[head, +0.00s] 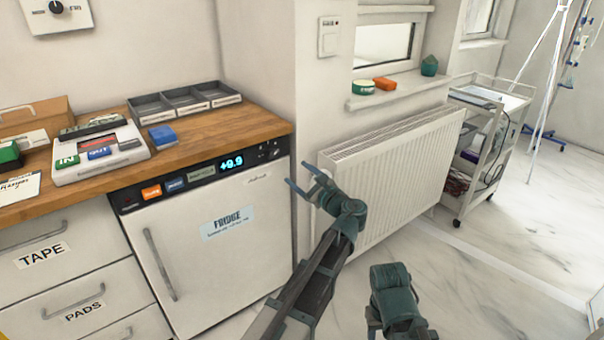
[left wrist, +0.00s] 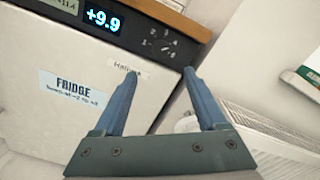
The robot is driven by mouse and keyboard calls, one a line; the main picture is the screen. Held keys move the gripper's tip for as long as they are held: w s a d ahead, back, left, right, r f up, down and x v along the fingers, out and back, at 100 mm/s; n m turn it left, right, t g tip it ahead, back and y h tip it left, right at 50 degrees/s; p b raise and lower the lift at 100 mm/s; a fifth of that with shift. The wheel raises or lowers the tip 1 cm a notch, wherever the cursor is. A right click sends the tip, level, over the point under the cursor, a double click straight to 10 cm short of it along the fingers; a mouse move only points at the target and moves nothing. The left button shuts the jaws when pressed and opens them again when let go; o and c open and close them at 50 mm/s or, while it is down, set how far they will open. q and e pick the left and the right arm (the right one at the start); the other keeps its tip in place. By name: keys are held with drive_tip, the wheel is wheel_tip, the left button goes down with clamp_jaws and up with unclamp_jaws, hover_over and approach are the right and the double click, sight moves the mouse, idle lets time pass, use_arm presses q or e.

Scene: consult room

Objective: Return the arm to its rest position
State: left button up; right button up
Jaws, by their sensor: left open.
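My left gripper (head: 299,174) is open and empty, in front of the fridge's upper right corner in the head view. In the left wrist view its two blue fingers (left wrist: 160,76) stand apart with nothing between them. The white fridge (head: 240,260) stands shut under the wooden counter, and its panel reads +9.9. It also shows in the left wrist view (left wrist: 40,120), with a dial on the panel beyond the fingers. A teal part of my other arm (head: 393,290) shows at the lower middle; no fingers of my right gripper show.
A white radiator (head: 400,175) stands just right of my left gripper. A wheeled cart (head: 490,150) stands behind it. The counter (head: 220,132) holds a grey divided tray (head: 185,101) and a device with coloured blocks (head: 100,160).

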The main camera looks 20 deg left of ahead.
use_arm(q)
drive_tip(key=shift+f, duration=0.1)
drive_tip(key=s+d+f+n+g+h, duration=0.2)
drive_tip(key=s+f+n+g+h, duration=0.15)
drive_tip(key=s+f, duration=0.35)
drive_tip(key=s+d+f+n+g+h, duration=0.2)
drive_tip(key=s+f+n, duration=0.3)
drive_tip(key=s+f, duration=0.1)
drive_tip(key=s+d+f+n+g+h, duration=0.35)
drive_tip(key=s+d, duration=0.25)
drive_tip(key=s, duration=0.3)
drive_tip(key=s+d+f+n+g+h, duration=0.2)
drive_tip(key=s+d+f+n+h, duration=0.25)
drive_tip(key=s+d, duration=0.35)
wheel_tip(320, 180, up, 27)
drive_tip(key=p, duration=2.7)
drive_tip(key=shift+s+a+m+p, duration=0.3)
drive_tip(key=shift+a+m+p, duration=0.1)
drive_tip(key=shift+m, duration=0.05)
